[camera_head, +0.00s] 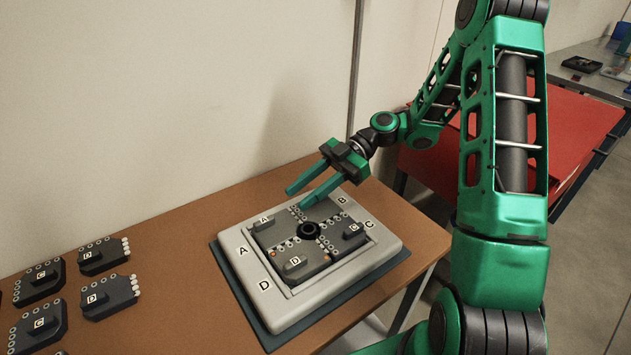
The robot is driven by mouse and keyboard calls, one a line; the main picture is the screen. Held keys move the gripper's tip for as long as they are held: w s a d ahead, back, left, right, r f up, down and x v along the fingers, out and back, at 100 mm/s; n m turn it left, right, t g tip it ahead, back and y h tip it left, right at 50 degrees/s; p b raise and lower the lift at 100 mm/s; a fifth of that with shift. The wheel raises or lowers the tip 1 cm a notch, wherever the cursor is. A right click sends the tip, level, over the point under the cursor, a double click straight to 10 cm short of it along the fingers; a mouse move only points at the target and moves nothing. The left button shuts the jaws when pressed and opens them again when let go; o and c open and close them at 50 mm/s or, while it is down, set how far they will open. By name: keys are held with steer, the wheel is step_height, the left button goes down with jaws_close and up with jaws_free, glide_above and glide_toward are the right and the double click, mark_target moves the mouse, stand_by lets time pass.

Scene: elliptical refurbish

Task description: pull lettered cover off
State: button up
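A light grey square housing (385,240) lies on the table, with letters A, B, C and D on its rim. Inside it, dark lettered covers with raised grips surround a black round hub (309,231): cover A (264,222) at the left, cover C (354,232) at the right and cover D (294,264) at the front. The area by rim letter B is partly hidden by my gripper, so I cannot tell whether a cover sits there. My gripper (297,198) has its two green fingers apart and nothing between them. It hangs above the back of the housing, near cover A.
The housing rests on a dark mat (250,309) on the brown table (185,262). Several loose dark lettered covers (111,295) lie at the left. A wall runs behind. A red surface (430,170) stands beyond the table at the right. The table between loose covers and mat is clear.

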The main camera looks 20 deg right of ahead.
mark_target(283, 217)
steer(key=x, duration=0.6)
steer(key=shift+a, duration=0.25)
jaws_close()
stand_by(0.5)
stand_by(1.2)
